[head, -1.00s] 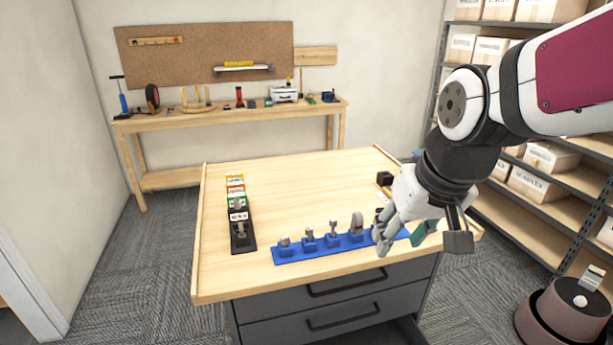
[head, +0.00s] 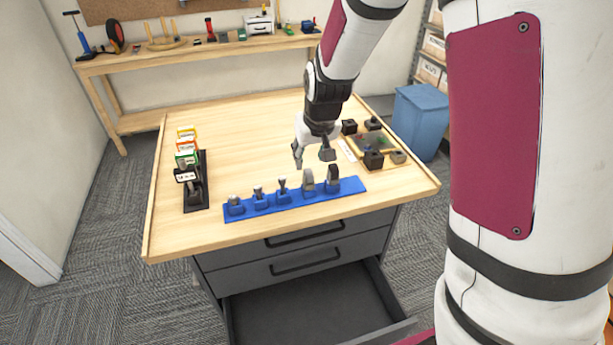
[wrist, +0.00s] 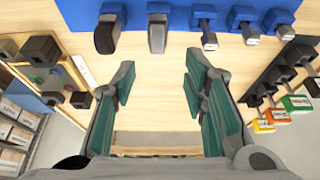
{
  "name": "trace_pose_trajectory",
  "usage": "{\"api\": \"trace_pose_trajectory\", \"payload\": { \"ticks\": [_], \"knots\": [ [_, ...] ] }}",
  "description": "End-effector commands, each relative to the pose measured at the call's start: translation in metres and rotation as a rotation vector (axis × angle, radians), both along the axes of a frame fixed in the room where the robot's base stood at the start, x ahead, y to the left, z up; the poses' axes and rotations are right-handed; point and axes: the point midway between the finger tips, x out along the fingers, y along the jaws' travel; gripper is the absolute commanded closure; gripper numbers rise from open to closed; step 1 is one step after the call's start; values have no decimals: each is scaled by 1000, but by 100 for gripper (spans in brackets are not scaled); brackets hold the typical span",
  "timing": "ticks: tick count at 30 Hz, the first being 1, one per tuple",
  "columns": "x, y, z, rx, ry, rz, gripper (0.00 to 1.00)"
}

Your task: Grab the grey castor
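A blue rack (head: 233,211) lies near the front of the table and holds several upright parts in a row. The grey castor (head: 308,181) stands second from the right, beside a darker, black wheel-like part (head: 333,178) at the right end. In the wrist view the grey castor (wrist: 157,33) is at top centre, with the dark part (wrist: 107,32) to its left. My gripper (head: 313,156) is just behind the rack. In the wrist view its green-padded fingers (wrist: 160,85) are wide apart and empty, with the castor ahead of the gap and not between them.
A black stand with coloured labelled boxes (head: 187,158) is at the table's left. A tray with dark blocks (head: 374,160) is at the right. An open drawer (head: 311,312) juts out below. A blue bin (head: 420,122) stands beyond the table's right side.

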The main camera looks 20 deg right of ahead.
Motion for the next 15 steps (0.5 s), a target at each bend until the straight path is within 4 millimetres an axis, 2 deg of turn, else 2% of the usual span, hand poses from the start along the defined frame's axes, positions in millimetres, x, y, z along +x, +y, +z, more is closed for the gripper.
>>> {"api": "trace_pose_trajectory", "payload": {
  "ticks": [3, 11, 15],
  "knots": [
    [6, 0, -18, 1, 3, -2, 60],
    [12, 0, -32, 0, 0, -1, 60],
    [14, -2, -46, 1, 3, -2, 60]
  ]
}}
